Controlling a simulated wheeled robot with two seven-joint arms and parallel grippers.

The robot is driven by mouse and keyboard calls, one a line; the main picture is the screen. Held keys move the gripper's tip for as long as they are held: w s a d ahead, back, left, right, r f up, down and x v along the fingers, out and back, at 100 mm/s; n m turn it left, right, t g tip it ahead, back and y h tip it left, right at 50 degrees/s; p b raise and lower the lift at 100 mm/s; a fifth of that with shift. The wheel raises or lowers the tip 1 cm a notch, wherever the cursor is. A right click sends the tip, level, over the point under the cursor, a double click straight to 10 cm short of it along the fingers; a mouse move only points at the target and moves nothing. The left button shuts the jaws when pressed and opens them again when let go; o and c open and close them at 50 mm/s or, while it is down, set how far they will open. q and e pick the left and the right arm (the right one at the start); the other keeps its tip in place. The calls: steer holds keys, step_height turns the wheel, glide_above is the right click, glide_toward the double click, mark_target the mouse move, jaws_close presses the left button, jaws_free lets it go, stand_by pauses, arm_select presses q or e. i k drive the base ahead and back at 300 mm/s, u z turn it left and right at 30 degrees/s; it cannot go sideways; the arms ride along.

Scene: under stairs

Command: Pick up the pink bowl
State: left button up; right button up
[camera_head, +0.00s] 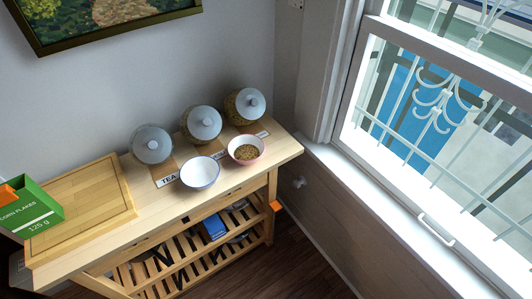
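The pink bowl (246,149) stands upright near the right end of the wooden table and holds brown grains or cereal. A white bowl with a bluish rim (200,173) stands just to its left. Neither of my grippers shows in the head view. Nothing visible covers the pink bowl.
Lidded glass jars stand behind the bowls, the nearest jar (245,105) close behind the pink one. A wooden board (85,205) and a green corn flakes box (32,207) are at the left. A window (430,110) is at the right. Slatted shelves lie below the tabletop (165,218).

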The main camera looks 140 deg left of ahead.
mark_target(245, 149)
steer(key=u, duration=4)
steer(key=i, duration=1)
steer(key=u, duration=2.25)
